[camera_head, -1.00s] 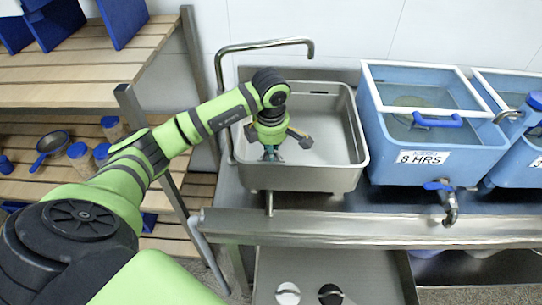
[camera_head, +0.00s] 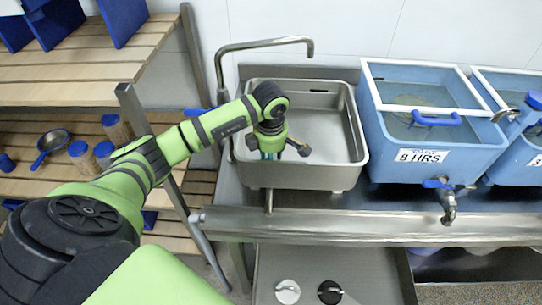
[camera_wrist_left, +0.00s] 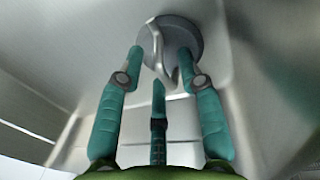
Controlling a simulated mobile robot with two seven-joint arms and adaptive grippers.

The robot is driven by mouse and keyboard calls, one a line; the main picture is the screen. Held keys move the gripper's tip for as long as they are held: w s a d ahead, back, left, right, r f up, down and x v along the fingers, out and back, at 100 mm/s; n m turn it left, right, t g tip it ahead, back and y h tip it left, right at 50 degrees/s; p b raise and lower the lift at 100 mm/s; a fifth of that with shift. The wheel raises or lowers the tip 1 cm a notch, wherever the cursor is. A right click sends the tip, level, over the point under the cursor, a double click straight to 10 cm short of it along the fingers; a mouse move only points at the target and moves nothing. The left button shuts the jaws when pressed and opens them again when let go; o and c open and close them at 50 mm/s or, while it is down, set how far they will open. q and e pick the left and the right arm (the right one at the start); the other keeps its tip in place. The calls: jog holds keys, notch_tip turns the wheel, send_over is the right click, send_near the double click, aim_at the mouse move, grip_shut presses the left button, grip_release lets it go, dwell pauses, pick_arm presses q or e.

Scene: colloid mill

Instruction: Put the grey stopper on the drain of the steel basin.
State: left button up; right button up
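The steel basin (camera_head: 335,178) stands on the metal counter, left of the blue tanks. My left gripper (camera_head: 270,155) points down into its left part. In the left wrist view, the grey stopper (camera_wrist_left: 188,34), a round disc with a hooked metal handle, lies just beyond the fingertips. The teal fingers of the left gripper (camera_wrist_left: 160,62) are spread apart on either side of the handle; whether one touches it is unclear. In the head view my arm and gripper hide the stopper. I cannot make out the drain in either view. My right gripper is not in view.
A bent tap (camera_head: 265,43) arches over the basin's back left. Blue water tanks (camera_head: 440,160) stand close on the right. A wooden shelf (camera_head: 80,72) is at the left. A white lid (camera_head: 288,291) and a black one (camera_head: 330,291) lie below the counter.

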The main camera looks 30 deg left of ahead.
pick_arm(q)
notch_tip(320, 180, up, 12)
jog(key=s+b, duration=0.1)
jog(key=b, duration=0.2)
jog(key=shift+s+d, duration=0.15)
jog(key=shift+d, duration=0.25)
